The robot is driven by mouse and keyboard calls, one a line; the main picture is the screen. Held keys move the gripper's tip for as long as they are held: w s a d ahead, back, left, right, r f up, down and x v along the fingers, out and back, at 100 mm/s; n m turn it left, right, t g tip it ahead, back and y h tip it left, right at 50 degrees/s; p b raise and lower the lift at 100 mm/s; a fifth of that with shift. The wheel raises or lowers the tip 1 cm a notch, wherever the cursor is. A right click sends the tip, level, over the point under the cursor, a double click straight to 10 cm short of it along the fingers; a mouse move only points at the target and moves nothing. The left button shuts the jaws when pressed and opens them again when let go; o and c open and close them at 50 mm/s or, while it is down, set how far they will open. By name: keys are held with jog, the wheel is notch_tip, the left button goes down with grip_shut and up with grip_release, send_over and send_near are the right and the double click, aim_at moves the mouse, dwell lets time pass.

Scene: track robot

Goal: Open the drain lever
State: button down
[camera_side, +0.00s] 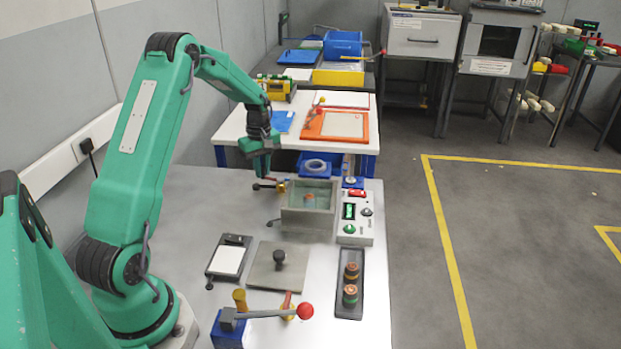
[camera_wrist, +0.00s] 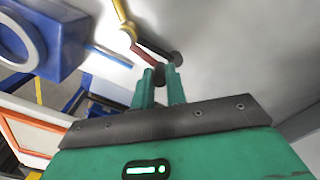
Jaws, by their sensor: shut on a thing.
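The drain lever (camera_side: 267,186) is a short dark red handle with a black knob at its end. It comes off a brass valve (camera_side: 281,186) at the left side of a grey glass-topped tank (camera_side: 308,211). My gripper (camera_side: 263,172) points down over the lever. In the wrist view my gripper (camera_wrist: 160,74) is shut on the lever close to the knob. The fingers partly hide the handle.
A control box (camera_side: 349,215) with a green display stands right of the tank. A blue bracket (camera_wrist: 40,40) is at upper left in the wrist view. A red-knobbed lever (camera_side: 304,311) and a grey plate (camera_side: 263,274) are nearer. The table left of the tank is clear.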

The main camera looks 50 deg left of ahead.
aim_at(263, 169)
jog(key=shift+s+d+f, duration=0.1)
jog(key=shift+d+f, duration=0.25)
jog(key=c, duration=1.4)
grip_release()
jog(key=shift+r, duration=0.1)
jog(key=shift+a+r, duration=0.1)
jog(key=shift+a, duration=0.05)
jog(key=shift+r, duration=3.85)
